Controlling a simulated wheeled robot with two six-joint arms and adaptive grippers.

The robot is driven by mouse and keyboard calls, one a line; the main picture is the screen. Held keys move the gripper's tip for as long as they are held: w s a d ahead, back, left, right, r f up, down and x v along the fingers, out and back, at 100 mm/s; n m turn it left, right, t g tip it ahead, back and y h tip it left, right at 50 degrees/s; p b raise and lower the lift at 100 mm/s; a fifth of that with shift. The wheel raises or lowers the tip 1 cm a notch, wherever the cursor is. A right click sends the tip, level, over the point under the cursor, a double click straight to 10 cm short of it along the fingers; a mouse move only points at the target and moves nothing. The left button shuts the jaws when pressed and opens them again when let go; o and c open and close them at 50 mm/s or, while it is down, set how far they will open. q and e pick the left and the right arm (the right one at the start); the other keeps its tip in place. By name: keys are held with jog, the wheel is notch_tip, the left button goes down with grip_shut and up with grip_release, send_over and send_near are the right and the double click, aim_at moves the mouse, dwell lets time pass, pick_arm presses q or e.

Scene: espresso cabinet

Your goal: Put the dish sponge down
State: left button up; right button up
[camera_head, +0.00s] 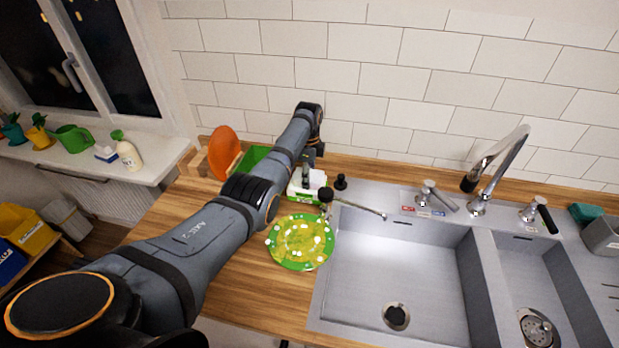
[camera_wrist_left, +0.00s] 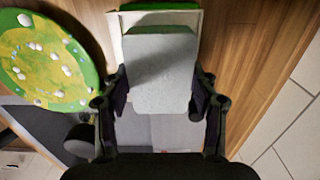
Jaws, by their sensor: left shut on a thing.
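My left gripper (camera_head: 309,163) is at the back of the counter, left of the sink, pointing down. In the left wrist view its fingers stand on both sides of a pale grey block, the dish sponge (camera_wrist_left: 160,70), and are shut on it. The sponge is over a white and green holder (camera_head: 297,190), whose pale rim also shows in the wrist view (camera_wrist_left: 114,38). I cannot tell whether the sponge touches the holder. In the head view the arm and gripper largely hide the sponge. My right gripper is not in view.
A green and yellow plate with white spots (camera_head: 300,243) lies just in front of the holder, by the sink (camera_head: 370,262). An orange plate (camera_head: 224,152) stands upright at the left. A small black knob (camera_head: 341,182) and the faucet (camera_head: 497,165) are at the right.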

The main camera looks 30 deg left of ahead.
pick_arm(q)
jog(key=o, duration=1)
jog(key=shift+s+a+f, duration=0.1)
jog(key=shift+a+f, duration=0.1)
jog(key=shift+f, duration=0.05)
jog(key=shift+c, duration=0.2)
jog(key=shift+o, duration=1.8)
jog(key=shift+d, duration=0.1)
jog(key=shift+r, duration=0.25)
notch_tip(320, 180, up, 12)
jog(key=b, duration=0.2)
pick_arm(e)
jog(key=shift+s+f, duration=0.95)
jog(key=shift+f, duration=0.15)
pick_arm(q)
jog(key=shift+f, duration=0.15)
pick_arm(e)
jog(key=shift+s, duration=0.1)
